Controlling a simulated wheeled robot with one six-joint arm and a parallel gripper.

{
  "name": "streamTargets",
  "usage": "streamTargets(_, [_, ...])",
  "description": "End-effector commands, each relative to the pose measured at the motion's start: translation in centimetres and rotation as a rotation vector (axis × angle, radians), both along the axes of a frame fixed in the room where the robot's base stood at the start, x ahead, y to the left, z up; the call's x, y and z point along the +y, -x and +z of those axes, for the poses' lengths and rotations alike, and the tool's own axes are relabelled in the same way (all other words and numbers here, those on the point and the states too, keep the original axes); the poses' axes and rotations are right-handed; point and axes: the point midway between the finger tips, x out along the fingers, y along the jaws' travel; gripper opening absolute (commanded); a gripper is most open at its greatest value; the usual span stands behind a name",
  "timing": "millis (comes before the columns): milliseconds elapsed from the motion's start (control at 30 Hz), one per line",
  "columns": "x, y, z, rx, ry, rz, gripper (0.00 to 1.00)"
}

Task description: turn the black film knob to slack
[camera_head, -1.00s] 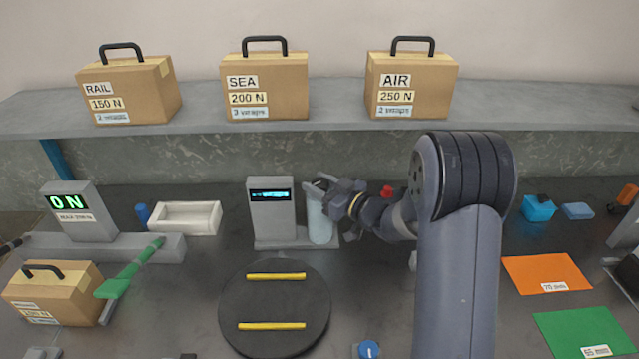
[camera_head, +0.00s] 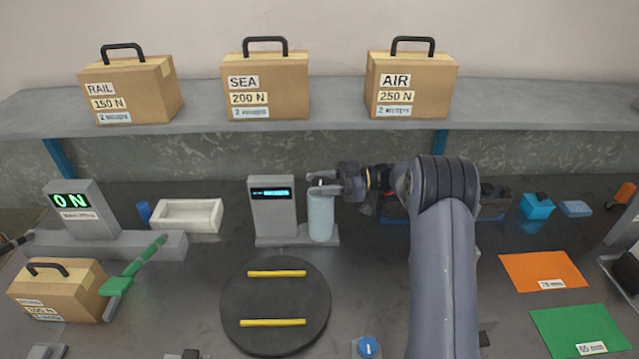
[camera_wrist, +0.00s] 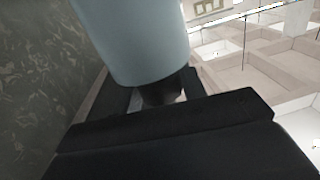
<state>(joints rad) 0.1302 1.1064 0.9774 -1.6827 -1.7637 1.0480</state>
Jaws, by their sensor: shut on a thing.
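The film station (camera_head: 272,208) is a grey post with a lit display, with a pale blue-grey film roll (camera_head: 320,216) standing upright beside it. The black film knob (camera_wrist: 162,92) shows in the wrist view at the end of the roll, between dark finger pads. In the head view it sits on top of the roll and is mostly hidden by the fingers. My gripper (camera_head: 324,186) reaches in from the right and is shut on the knob. The knob's pointer and setting cannot be read.
A round black turntable (camera_head: 232,312) with two yellow strips lies in front. A blue dial (camera_head: 368,347) is at the front edge. A white tray (camera_head: 187,215) stands left of the station. A case (camera_head: 62,290) with a green lever (camera_head: 134,266) is at left. Three cases stand on the shelf (camera_head: 215,118).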

Motion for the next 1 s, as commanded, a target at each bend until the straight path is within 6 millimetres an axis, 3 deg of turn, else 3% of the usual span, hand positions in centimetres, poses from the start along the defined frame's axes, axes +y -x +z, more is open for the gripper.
streamTargets(300, [0.08,0.00,0.11,-0.003,-0.002,0.099,0.16])
streamTargets(767, [0.09,0.03,0.18,-0.003,-0.003,0.113,0.16])
streamTargets(800, [0.09,0.03,0.19,-0.003,-0.003,0.113,0.40])
streamTargets(1000, [0.07,0.03,0.13,-0.002,-0.002,0.112,0.56])
